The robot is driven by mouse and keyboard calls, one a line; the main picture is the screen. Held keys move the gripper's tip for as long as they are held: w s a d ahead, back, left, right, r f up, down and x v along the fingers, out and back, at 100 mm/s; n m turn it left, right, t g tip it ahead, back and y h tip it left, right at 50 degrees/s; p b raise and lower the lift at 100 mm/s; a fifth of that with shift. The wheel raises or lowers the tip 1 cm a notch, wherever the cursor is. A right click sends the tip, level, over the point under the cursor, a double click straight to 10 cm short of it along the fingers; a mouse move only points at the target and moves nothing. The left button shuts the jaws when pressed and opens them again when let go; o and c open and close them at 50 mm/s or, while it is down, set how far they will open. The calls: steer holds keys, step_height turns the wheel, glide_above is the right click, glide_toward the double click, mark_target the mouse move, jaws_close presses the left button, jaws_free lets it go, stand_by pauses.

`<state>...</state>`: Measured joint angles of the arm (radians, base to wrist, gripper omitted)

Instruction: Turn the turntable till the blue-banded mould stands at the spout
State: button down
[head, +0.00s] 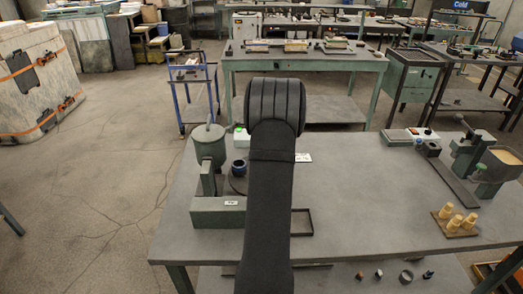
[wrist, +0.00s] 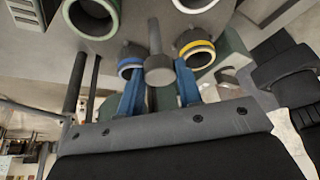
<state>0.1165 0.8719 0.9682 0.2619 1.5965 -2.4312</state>
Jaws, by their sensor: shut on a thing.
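My gripper (wrist: 159,74) shows in the wrist view with its two blue fingers on either side of a grey round-topped peg (wrist: 158,68); it is shut on this peg. The blue-banded mould (wrist: 130,63) stands just left of the peg, and a yellow-banded mould (wrist: 196,48) just right of it. I cannot make out the spout.
A grey-green pot (head: 208,142) on a stand with a block base (head: 218,213) is close left of the turntable. The table between is largely clear.

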steer(key=shift+n, duration=0.4)
stand_by(0.4)
steer(key=c, duration=1)
jaws_free()
steer(key=shift+c, duration=0.2)
steer(key=v, duration=1.2)
steer(key=shift+a+f, duration=0.15)
steer(key=shift+a, duration=0.05)
steer(key=x, duration=1.1)
steer(key=shift+s+f, duration=0.15)
steer(key=shift+f, duration=0.15)
steer(key=shift+r, duration=0.1)
